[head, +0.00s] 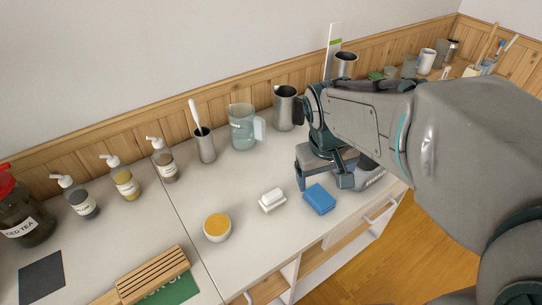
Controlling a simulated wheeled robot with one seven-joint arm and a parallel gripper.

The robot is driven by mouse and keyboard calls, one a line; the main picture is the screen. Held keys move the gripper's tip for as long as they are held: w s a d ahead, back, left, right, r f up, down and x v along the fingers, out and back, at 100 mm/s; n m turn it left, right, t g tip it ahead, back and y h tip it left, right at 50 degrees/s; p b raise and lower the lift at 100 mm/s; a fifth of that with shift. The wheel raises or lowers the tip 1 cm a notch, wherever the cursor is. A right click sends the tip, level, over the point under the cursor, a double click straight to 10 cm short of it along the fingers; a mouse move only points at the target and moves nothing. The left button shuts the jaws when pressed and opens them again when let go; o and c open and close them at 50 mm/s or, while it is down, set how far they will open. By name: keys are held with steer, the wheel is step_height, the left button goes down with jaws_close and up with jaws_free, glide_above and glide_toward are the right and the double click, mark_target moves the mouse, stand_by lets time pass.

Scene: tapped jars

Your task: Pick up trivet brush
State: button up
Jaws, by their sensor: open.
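No thing in the head view is plainly a trivet brush. A wooden slatted trivet (152,275) lies at the front left, partly over a green card (178,291). A small white block (272,200), perhaps a brush, lies on the counter right of a yellow-topped bowl; its details are too small to tell. A blue block (319,199) lies right of it. My gripper (322,182) is open at the right, fingers pointing down, just behind the blue block. I cannot tell whether it touches the block. My arm hides the counter behind and to the right.
A yellow-topped bowl (217,227) stands on the white counter (245,185). A metal cup with a white utensil (205,145), a glass pitcher (243,128) and a metal jug (285,108) stand along the back. Pump bottles (124,180) and a tea jar (25,218) stand left.

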steer(key=w+a+f+n+g+y, duration=0.15)
steer(key=w+a+f+n, duration=0.25)
steer(key=w+a+f, duration=0.5)
glide_above(272, 192)
steer(key=shift+g, duration=0.25)
steer(key=f, duration=0.4)
steer(key=f+p, duration=0.1)
steer(key=f, duration=0.1)
steer(key=shift+d+f, duration=0.35)
steer(key=shift+s+a+f+p, duration=0.15)
steer(key=shift+f+p, duration=0.1)
steer(key=shift+f, duration=1.05)
steer(key=shift+w+a+f+p, duration=0.1)
steer(key=shift+a+f+p, duration=0.1)
steer(key=shift+f, duration=1.1)
steer(key=shift+c, duration=0.3)
steer(key=c, duration=1)
